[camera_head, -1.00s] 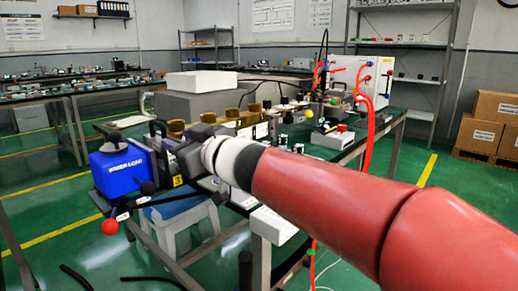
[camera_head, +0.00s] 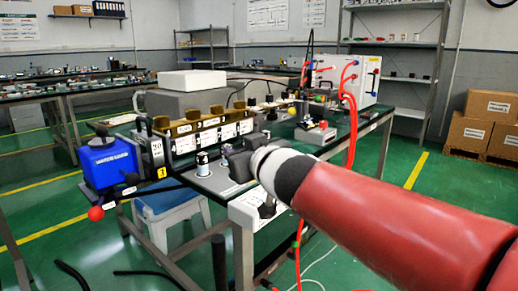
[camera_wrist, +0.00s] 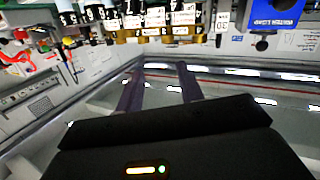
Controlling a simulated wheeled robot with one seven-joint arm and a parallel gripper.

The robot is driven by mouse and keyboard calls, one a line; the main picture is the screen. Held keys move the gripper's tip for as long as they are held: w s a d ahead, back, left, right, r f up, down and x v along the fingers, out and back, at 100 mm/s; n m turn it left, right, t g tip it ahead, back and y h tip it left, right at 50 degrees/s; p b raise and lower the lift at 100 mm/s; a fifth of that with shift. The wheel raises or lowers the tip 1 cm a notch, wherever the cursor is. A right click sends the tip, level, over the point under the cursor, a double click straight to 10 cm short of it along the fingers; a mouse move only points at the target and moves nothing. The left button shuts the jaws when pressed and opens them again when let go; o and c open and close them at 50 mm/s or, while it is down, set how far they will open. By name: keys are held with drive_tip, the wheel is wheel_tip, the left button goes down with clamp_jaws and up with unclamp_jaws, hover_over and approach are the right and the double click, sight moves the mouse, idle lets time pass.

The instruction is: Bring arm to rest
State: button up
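My gripper (camera_head: 232,158) is at the end of my red arm, over the front part of the workbench (camera_head: 215,180) in the head view. In the wrist view its two dark fingers (camera_wrist: 159,78) stand apart with nothing seen between them. In the head view the fingertips are hard to make out against the dark bench. The blue box (camera_head: 110,163) with a red ball knob is left of my gripper, apart from it. It also shows in the wrist view (camera_wrist: 272,20) at the upper right.
A row of brass-coloured parts (camera_head: 195,122) lines the bench behind my gripper. A white cabinet (camera_head: 345,78) with red hoses (camera_head: 351,120) stands at the bench's far end. A blue stool (camera_head: 165,198) is below. Cardboard boxes (camera_head: 487,125) are at the right. Green floor is open at the left.

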drive_tip(key=s+d+f+m+g+h, duration=0.1)
drive_tip(key=s+d+f+m+h, duration=0.3)
drive_tip(key=d, duration=0.4)
drive_tip(key=s+d+f+m+g+h, duration=0.1)
drive_tip(key=s+d+f+g+h, duration=0.2)
drive_tip(key=d+f, duration=0.4)
drive_tip(key=s+d+f+m+g, duration=0.1)
drive_tip(key=s+d+f+g, duration=0.1)
drive_tip(key=s+f, duration=0.4)
drive_tip(key=s+d+f+m+g, duration=0.1)
drive_tip(key=s+f+g, duration=0.2)
drive_tip(key=s+f, duration=0.3)
drive_tip(key=s, duration=0.5)
drive_tip(key=shift+s+d+h, duration=0.3)
drive_tip(key=shift+d, duration=0.1)
drive_tip(key=shift+f, duration=0.1)
